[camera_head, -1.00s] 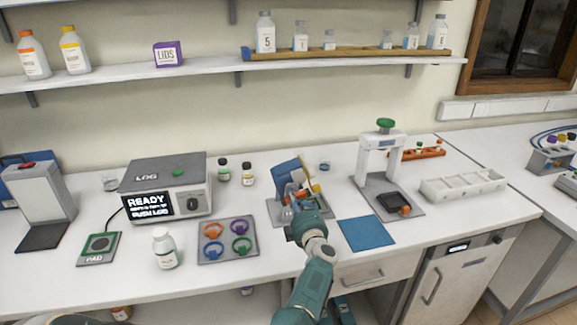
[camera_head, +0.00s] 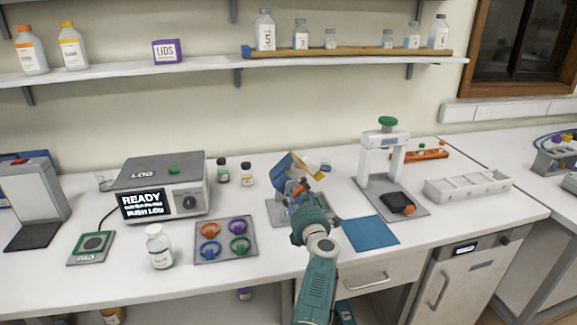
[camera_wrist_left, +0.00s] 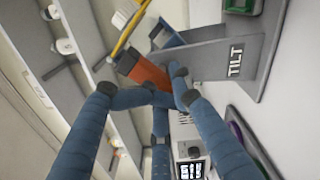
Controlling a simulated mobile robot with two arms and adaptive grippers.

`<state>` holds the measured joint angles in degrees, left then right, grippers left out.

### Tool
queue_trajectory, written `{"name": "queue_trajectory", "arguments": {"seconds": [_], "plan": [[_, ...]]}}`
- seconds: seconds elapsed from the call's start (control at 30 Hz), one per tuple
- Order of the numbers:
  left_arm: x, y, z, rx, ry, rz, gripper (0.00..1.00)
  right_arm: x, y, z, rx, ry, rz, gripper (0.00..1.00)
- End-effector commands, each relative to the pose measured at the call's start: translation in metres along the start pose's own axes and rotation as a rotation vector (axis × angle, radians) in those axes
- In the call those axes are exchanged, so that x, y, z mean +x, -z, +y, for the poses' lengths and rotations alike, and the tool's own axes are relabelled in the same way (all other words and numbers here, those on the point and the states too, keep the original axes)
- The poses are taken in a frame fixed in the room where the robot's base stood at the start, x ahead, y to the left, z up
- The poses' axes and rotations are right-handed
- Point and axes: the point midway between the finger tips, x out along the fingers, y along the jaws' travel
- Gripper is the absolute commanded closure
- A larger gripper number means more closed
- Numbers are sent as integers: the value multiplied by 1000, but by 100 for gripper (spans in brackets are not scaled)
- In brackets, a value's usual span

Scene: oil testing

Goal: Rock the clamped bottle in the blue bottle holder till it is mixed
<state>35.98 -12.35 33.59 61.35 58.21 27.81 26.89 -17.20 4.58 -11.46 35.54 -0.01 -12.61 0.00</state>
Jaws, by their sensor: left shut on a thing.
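The blue bottle holder (camera_head: 284,168) is tilted on its grey stand, at the middle of the bench in the head view. The clamped bottle is mostly hidden by the holder; its yellow cap (camera_head: 318,176) sticks out at the right. My left gripper (camera_head: 299,191) is in front of the holder, shut on an orange handle. In the left wrist view, the fingers (camera_wrist_left: 150,92) close around this orange handle (camera_wrist_left: 146,72), beside a grey plate marked TILT (camera_wrist_left: 235,62). My right gripper is not in view.
Left of the stand are a tray of coloured rings (camera_head: 226,257), a white bottle (camera_head: 160,247) and a grey device reading READY (camera_head: 160,172). A blue mat (camera_head: 370,233) and a white press (camera_head: 383,150) stand to the right. Two small bottles (camera_head: 222,172) stand behind.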

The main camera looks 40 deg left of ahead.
Motion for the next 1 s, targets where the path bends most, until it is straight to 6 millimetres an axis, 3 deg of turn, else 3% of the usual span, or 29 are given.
{"name": "queue_trajectory", "arguments": {"seconds": [0.13,0.3,0.5,1.0], "plan": [[0,0,-5,-105,-1,-4,100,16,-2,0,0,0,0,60],[-1,2,-9,-461,-1,-5,100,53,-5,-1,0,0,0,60],[-2,-1,-4,-759,3,-3,100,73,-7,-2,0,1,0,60],[-1,0,0,-818,-3,4,100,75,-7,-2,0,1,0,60]]}}
